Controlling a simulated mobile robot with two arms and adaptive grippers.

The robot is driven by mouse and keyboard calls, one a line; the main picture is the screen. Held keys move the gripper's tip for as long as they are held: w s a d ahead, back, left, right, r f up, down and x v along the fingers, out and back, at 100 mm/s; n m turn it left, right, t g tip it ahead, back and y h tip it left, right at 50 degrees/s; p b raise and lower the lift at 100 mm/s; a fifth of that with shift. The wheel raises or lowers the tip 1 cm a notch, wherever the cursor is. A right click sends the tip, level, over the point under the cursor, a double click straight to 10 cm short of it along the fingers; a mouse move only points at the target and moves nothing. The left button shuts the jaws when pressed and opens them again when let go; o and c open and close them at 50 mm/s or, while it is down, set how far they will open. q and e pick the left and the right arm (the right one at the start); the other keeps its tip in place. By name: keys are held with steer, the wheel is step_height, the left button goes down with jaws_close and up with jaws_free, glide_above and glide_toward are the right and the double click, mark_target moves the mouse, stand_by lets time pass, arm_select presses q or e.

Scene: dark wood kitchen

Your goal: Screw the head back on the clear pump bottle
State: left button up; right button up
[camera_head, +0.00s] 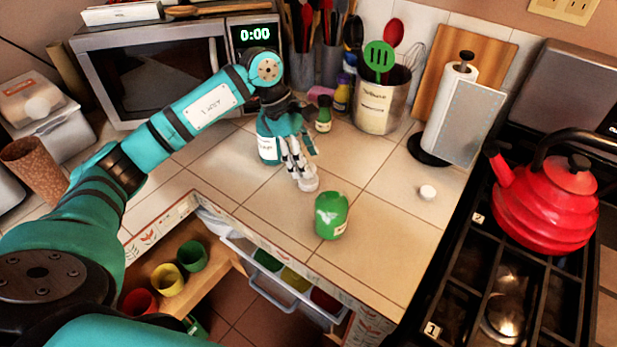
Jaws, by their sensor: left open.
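My left gripper (302,172) reaches in from the left and points down over the counter, its fingers apart. A small whitish piece shows at its fingertips; I cannot tell whether it is part of the gripper or a separate thing. Behind the gripper stands a container with a white label (267,147), partly hidden by my wrist; I cannot tell whether it is the clear pump bottle. A short green bottle (331,216) stands upright in front of the fingers, apart from them. A small white round piece (427,192) lies on the tiles to the right. No pump head is clearly recognisable. My right gripper is out of view.
A microwave (150,80) stands at the back left. A utensil crock (381,103), small bottles and a paper towel holder (457,110) line the back. A red kettle (545,205) sits on the stove at right. A drawer (275,292) is open below the counter's front edge.

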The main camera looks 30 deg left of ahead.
mark_target(308, 181)
arm_select(q)
steer(key=shift+a+p+x, duration=0.15)
steer(key=shift+p+x, duration=0.05)
steer(key=shift+x, duration=0.8)
steer(key=shift+a+p+x, duration=0.1)
steer(key=shift+p+x, duration=0.1)
steer(key=shift+x, duration=0.75)
steer(key=shift+f, duration=0.1)
steer(key=shift+c, duration=0.3)
jaws_close()
